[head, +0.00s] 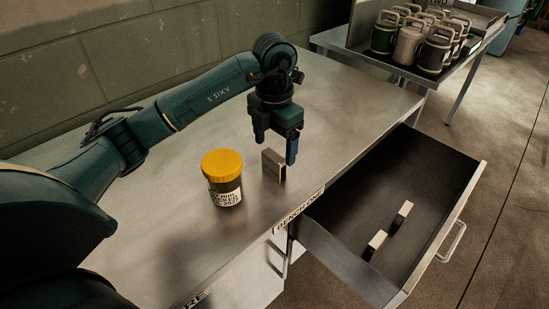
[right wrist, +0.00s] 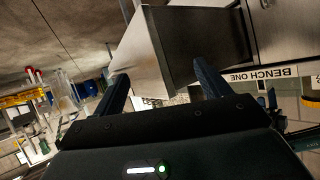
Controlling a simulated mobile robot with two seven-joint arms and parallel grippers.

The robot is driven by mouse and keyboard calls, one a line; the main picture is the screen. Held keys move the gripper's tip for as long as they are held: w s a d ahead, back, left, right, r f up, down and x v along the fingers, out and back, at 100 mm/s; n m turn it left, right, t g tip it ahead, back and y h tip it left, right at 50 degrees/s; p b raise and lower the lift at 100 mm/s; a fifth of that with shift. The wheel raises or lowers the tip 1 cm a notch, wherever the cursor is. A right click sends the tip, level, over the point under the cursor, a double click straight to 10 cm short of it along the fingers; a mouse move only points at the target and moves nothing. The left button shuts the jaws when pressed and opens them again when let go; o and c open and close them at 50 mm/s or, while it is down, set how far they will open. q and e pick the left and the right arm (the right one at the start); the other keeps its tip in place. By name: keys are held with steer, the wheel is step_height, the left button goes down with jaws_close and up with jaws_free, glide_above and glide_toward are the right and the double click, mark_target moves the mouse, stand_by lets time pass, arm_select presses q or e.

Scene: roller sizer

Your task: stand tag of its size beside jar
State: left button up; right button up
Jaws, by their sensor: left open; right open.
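The jar (head: 223,178) has a yellow lid, dark contents and a white printed label. It stands upright on the metal bench near its front edge. A small grey tag (head: 273,165) stands upright on the bench just right of the jar, with a small gap between them. My left gripper (head: 274,150) points down over the tag, its fingers spread to either side; I cannot tell whether they touch it. Two more tags, one nearer (head: 375,244) and one farther (head: 402,214), lie in the open drawer. My right gripper (right wrist: 160,85) is open and empty in the right wrist view.
The open drawer (head: 345,262) juts out from the bench (head: 330,100); its underside or front also shows in the right wrist view. A "BENCH ONE" label (right wrist: 275,73) marks the bench edge. A side table with several lidded canisters (head: 408,45) stands at the back right. The bench's far right is clear.

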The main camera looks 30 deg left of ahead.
mark_target(274, 155)
arm_select(q)
step_height(274, 155, up, 6)
steer(key=shift+r, duration=0.1)
stand_by(0.4)
